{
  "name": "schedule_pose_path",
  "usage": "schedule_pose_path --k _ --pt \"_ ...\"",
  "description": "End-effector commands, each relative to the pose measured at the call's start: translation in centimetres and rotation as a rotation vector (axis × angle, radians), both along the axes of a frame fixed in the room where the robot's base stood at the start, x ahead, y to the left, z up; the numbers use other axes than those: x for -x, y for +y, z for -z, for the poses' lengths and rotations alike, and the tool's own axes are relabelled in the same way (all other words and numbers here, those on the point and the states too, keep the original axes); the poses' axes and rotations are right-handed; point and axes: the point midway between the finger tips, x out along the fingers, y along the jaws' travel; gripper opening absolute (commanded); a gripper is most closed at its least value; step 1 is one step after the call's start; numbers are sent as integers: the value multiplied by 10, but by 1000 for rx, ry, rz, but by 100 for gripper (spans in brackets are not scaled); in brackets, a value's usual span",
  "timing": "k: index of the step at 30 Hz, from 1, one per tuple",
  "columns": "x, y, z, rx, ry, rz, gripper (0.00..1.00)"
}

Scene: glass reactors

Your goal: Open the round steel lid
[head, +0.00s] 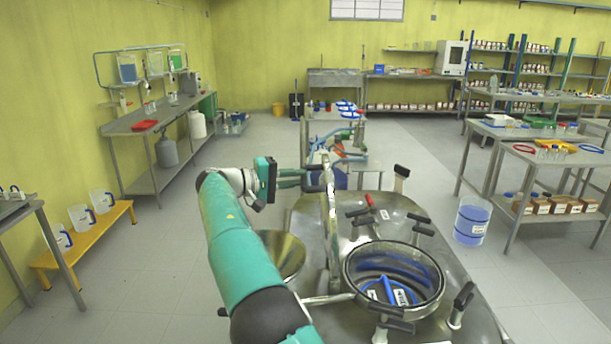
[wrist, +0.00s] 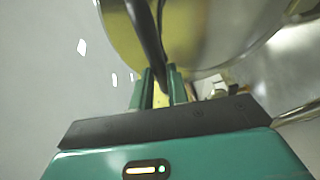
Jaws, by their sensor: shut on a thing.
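The round steel lid (head: 331,205) stands upright, nearly edge-on in the head view, beside the open round port (head: 438,290) of the steel vessel. In the wrist view the lid (wrist: 205,35) is a shiny disc with a yellow tint. My gripper (head: 298,178) is at the lid's left side. In the wrist view my gripper (wrist: 158,88) is shut on the lid's dark handle (wrist: 146,35). The handle's far end is out of view. Blue parts with white labels show inside the port.
Several black-knobbed clamps (head: 422,227) stand around the port. A round shiny bowl-like surface (head: 283,247) lies left of the lid, partly behind my arm. A blue bucket (head: 472,220) stands on the floor at right. Floor at left is clear up to a yellow bench (head: 88,233).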

Motion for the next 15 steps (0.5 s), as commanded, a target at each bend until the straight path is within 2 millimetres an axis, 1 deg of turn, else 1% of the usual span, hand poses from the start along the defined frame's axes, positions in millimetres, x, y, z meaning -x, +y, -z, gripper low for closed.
schedule_pose_path --k 14,15 --pt "-1 -1 2 15 0 1 0" --pt "-1 -1 2 15 0 1 20"
